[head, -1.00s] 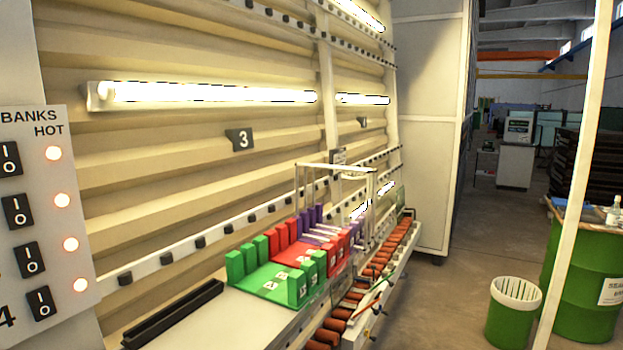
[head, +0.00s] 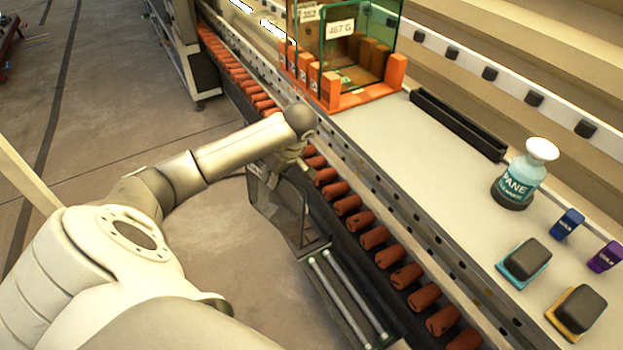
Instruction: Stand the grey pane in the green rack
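My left arm reaches in from the left, and its gripper (head: 292,160) is small and partly hidden by its own wrist, beside the roller conveyor. A dark grey, see-through pane (head: 287,212) with a small pale label hangs below the gripper, tilted, its top at the fingers. The gripper looks shut on the pane's top edge. The pane is in front of the rollers, just above a frame with two pale rails (head: 345,300). The green rack is not in view now. My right gripper is not in view.
An orange rack (head: 368,97) holding labelled glass panes (head: 340,55) stands on the pale bench (head: 430,140).

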